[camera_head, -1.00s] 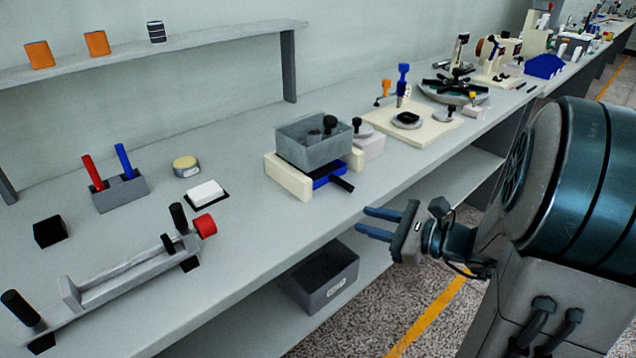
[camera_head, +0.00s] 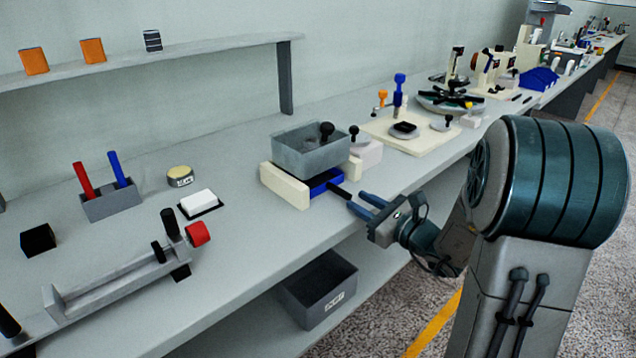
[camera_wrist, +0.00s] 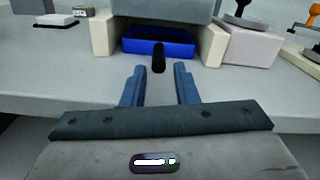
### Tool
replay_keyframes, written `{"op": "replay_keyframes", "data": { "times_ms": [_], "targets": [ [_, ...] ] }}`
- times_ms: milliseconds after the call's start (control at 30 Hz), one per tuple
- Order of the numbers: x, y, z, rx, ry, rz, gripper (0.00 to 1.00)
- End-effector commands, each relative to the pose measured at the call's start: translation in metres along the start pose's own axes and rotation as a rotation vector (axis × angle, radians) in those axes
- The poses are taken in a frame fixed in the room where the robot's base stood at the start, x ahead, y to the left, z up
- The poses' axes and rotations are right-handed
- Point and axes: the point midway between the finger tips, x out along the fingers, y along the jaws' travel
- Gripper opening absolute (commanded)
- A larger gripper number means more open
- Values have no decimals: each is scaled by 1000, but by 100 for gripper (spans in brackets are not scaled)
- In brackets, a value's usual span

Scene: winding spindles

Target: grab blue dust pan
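The blue dust pan (camera_head: 322,182) sits under a grey bin, between two cream blocks, with its black handle (camera_head: 340,193) pointing out toward the table's front edge. In the wrist view the blue dust pan (camera_wrist: 158,44) lies straight ahead, and its black handle (camera_wrist: 159,60) points at me. My gripper (camera_head: 358,204) is open and empty just in front of the handle. In the wrist view my gripper (camera_wrist: 160,72) has its blue fingers apart, with the handle's end between or just beyond the tips. I cannot tell exactly how deep it is.
The grey bin (camera_head: 310,152) rests above the pan. Cream blocks (camera_head: 285,186) flank it closely. A grey box (camera_head: 317,290) stands on the lower shelf. A red-knobbed fixture (camera_head: 125,275) lies to the left. The table front between is clear.

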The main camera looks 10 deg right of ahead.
Motion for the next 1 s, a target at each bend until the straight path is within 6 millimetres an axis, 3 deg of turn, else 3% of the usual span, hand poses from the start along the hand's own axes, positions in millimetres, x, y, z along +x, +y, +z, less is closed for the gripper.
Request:
{"op": "replay_keyframes", "data": {
  "times_ms": [233, 567, 667, 1000],
  "targets": [
    [37, 3, -2, 0, -1, 4, 27],
    [44, 2, -2, 0, -1, 1, 27],
    [44, 2, -2, 0, -1, 1, 0],
    [44, 2, -1, 0, -1, 1, 0]
  ]
}}
